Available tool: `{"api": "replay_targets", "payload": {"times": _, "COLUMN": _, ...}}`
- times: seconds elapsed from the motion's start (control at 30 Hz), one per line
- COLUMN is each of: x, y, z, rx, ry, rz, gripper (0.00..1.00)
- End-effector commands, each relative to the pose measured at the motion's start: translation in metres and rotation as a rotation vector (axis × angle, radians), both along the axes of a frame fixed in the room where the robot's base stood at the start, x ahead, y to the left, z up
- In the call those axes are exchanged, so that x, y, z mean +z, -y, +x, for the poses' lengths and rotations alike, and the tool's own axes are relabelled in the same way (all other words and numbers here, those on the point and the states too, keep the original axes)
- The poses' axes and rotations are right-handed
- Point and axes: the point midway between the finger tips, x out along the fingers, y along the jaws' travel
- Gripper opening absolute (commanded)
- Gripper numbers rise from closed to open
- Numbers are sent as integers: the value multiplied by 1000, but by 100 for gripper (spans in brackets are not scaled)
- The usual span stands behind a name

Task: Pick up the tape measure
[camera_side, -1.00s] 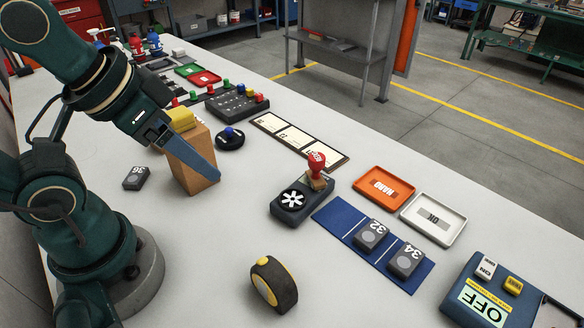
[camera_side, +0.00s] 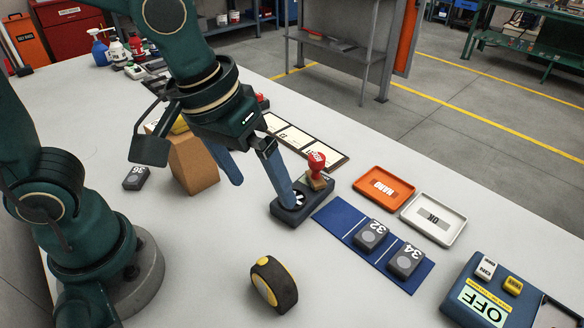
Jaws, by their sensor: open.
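The tape measure (camera_side: 274,284), black with yellow trim, stands on the white table at the front middle, in full view. My gripper (camera_side: 264,198) is open and empty, with its two blue fingers pointing down and spread apart. It is behind the tape measure, farther up the picture. Its right finger passes in front of the dark device with a white star knob. Its left finger hangs by the brown block.
The dark device (camera_side: 288,216) and a red-handled stamp (camera_side: 316,172) stand behind the tape measure. A blue mat (camera_side: 334,214) holds blocks 32 and 34. The brown block (camera_side: 196,162) is left. Orange (camera_side: 372,198) and white (camera_side: 423,228) trays lie right. The table around the tape measure is clear.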

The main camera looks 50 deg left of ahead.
Motion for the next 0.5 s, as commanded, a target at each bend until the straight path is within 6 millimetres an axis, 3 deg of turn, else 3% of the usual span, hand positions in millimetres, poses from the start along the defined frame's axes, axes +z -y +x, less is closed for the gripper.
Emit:
{"api": "replay_targets", "payload": {"times": 0.2, "x": -46, "y": 47, "z": -13, "rx": -109, "ry": -166, "rz": 56, "gripper": 100}}
{"api": "replay_targets", "payload": {"times": 0.5, "x": -78, "y": 64, "z": -37, "rx": -220, "ry": -256, "rz": 121, "gripper": 100}}
